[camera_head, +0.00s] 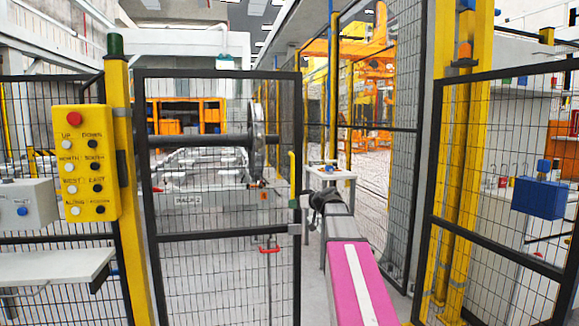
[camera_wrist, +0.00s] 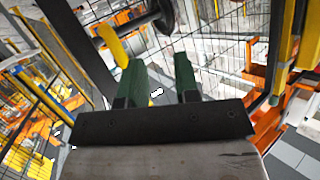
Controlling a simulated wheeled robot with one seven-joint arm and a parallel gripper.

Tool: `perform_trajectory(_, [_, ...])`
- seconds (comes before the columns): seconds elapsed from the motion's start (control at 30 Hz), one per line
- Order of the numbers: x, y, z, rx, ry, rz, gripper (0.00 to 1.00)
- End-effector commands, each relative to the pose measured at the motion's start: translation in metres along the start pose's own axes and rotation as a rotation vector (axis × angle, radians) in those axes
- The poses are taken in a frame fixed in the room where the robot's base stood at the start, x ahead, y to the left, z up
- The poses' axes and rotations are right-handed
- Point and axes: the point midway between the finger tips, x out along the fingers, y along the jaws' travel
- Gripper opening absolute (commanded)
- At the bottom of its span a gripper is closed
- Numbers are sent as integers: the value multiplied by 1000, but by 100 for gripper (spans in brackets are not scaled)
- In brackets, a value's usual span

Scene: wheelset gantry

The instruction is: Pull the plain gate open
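A gate (camera_head: 140,180) with a black frame and wire mesh stands beside a yellow post at left centre of the head view. A yellow upright handle (camera_head: 292,172) is on its right edge. My gripper (camera_head: 298,203) is at that edge, near the handle's lower end. In the wrist view, my gripper (camera_wrist: 157,68) has its two green fingers apart, with nothing seen held between them. The yellow handle (camera_wrist: 113,46) shows just left of the left fingertip, outside the gap. I cannot tell whether finger and handle touch.
A yellow button panel (camera_head: 86,163) hangs left of the gate, above a white shelf (camera_head: 55,266). Right are a mesh panel (camera_head: 385,150), a yellow post (camera_head: 465,150) and a fence with a blue box (camera_head: 540,197). A small white table (camera_head: 330,175) stands beyond the gap.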

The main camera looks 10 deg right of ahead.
Motion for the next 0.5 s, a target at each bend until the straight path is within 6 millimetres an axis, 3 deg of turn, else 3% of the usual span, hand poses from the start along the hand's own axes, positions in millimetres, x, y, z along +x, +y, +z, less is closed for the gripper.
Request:
perform_trajectory(0.03, [-10, 12, -33, -34, 62, 4, 29])
perform_trajectory(0.2, [-43, 28, -107, -129, 229, 17, 29])
perform_trajectory(0.33, [-58, 32, -135, -168, 296, 25, 29])
perform_trajectory(0.5, [-56, 33, -145, -179, 315, 27, 29])
